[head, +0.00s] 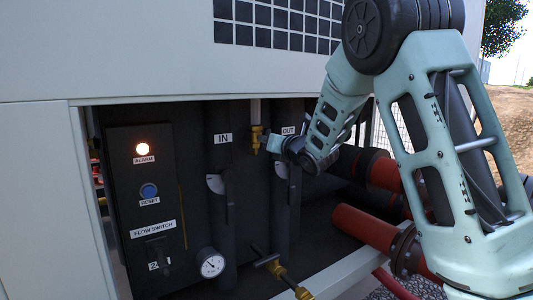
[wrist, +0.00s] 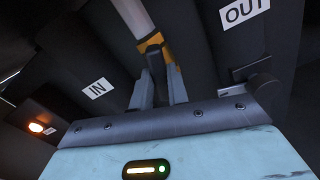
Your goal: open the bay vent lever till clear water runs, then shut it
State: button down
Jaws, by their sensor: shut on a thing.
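The brass bay vent valve (head: 257,138) hangs below a pale vertical tube (head: 256,111) between the IN and OUT pipes. In the wrist view the valve (wrist: 152,43) is at the upper middle, under the tube (wrist: 133,16). My gripper (head: 268,144) reaches it from the right. In the wrist view my gripper (wrist: 161,75) has its fingers close together, shut on the dark vent lever just below the brass body. No stream of water shows in either view.
The alarm lamp (head: 142,149) is lit above a blue reset button (head: 149,190) and a flow switch panel. A gauge (head: 210,263) and a brass valve with a T-handle (head: 268,262) sit low in front. Red pipes (head: 367,228) lie under my arm at right.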

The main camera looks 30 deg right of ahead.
jog(key=n+b, duration=0.3)
jog(key=shift+f, duration=0.1)
jog(key=m+b, duration=0.2)
jog(key=m, duration=1.6)
jog(key=c, duration=0.8)
grip_release()
